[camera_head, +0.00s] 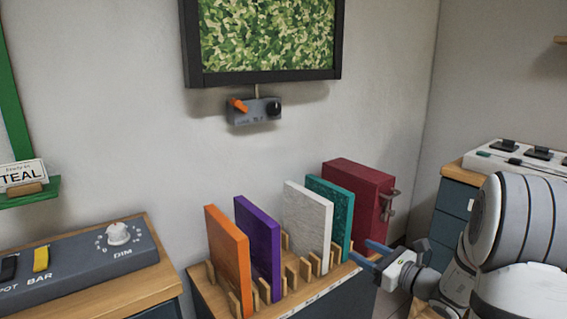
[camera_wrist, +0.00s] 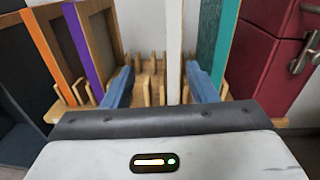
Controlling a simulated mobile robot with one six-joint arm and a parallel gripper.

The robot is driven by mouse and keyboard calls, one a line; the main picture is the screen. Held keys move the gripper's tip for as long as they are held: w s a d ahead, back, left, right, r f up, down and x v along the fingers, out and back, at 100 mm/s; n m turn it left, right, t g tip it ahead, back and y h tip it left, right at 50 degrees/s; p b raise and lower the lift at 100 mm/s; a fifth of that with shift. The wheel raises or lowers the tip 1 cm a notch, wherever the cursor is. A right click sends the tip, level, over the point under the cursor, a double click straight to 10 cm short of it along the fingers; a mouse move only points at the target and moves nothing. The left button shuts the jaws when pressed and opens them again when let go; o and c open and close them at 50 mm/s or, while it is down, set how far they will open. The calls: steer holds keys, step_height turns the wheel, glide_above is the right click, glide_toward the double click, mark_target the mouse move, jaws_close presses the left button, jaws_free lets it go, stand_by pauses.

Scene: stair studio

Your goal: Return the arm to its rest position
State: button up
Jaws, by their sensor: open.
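My gripper (camera_head: 372,257) is at the right end of the wooden rack (camera_head: 205,288) in the head view, with my arm reaching in from the right. In the wrist view my gripper (camera_wrist: 163,88) shows two blue fingers spread apart, with no panel held between them. The white panel (camera_wrist: 174,50) stands beyond the fingers, within the span between them in the picture. The teal panel (camera_wrist: 219,45) is just right of the right finger. Whether a finger touches a panel or the rack cannot be told.
The rack also holds an orange panel (camera_head: 228,262) and a purple panel (camera_head: 258,247), upright. A dark red box (camera_head: 358,190) with a handle stands behind its right end. A dimmer console (camera_head: 80,265) is at left. A switch console (camera_head: 510,158) sits on a cabinet at right.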

steer(key=s+a+r+n+g+h+p, duration=0.2)
steer(key=s+a+r+n+g+p, duration=1.05)
steer(key=s+r+n+p, duration=0.35)
steer(key=s+d+r+n+t+h+p, duration=0.1)
steer(key=s+d+r+n+h+p, duration=0.5)
steer(key=s+r+n+h+p, duration=0.3)
step_height(320, 180, up, 3)
steer(key=s+n+p, duration=0.1)
steer(key=n+p, duration=0.1)
steer(key=p, duration=0.1)
steer(key=shift+s+d+n, duration=0.3)
steer(key=shift+d+n, duration=0.05)
steer(key=shift+n, duration=0.05)
steer(key=shift+t, duration=0.25)
